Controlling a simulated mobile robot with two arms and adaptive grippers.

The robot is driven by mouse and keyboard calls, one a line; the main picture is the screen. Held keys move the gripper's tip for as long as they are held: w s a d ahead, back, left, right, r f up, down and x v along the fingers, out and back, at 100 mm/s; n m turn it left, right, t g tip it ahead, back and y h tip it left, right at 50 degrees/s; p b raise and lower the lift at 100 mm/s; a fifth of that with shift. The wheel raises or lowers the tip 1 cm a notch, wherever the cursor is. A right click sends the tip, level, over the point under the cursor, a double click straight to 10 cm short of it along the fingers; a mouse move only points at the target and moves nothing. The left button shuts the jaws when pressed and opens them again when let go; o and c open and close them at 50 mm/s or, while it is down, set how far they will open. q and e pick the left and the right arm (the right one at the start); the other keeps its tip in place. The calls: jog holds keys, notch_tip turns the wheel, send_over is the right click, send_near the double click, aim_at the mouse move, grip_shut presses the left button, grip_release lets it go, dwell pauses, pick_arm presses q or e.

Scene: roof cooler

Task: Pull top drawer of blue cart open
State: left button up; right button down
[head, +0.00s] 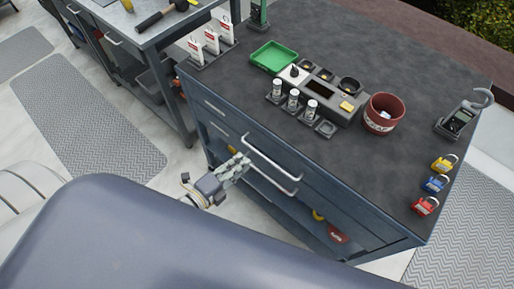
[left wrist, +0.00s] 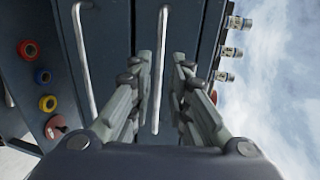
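The blue cart (head: 375,215) stands in the middle of the head view with a dark worktop. Its front carries two bar handles, the upper handle (head: 273,160) and the lower handle (head: 274,182). The drawer fronts look closed. My left gripper (head: 237,163) is at the front by the left ends of the handles. In the left wrist view its fingers (left wrist: 161,80) are apart, and the upper handle (left wrist: 162,50) shows in the gap between them. The lower handle (left wrist: 83,60) lies to the left, outside the fingers. Contact cannot be told. My right gripper is not in view.
On the worktop are a green tray (head: 274,56), several small jars, a red pot (head: 383,113) and several coloured padlocks (head: 437,184). An open shelf with coloured items lies below the drawers. A workbench (head: 135,22) stands at upper left. Floor mats (head: 95,110) lie left.

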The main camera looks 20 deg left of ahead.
aim_at(256, 150)
pick_arm(q)
jog(key=x, duration=0.8)
jog(key=shift+w+d+p, duration=0.1)
jog(key=shift+p, duration=0.3)
grip_shut()
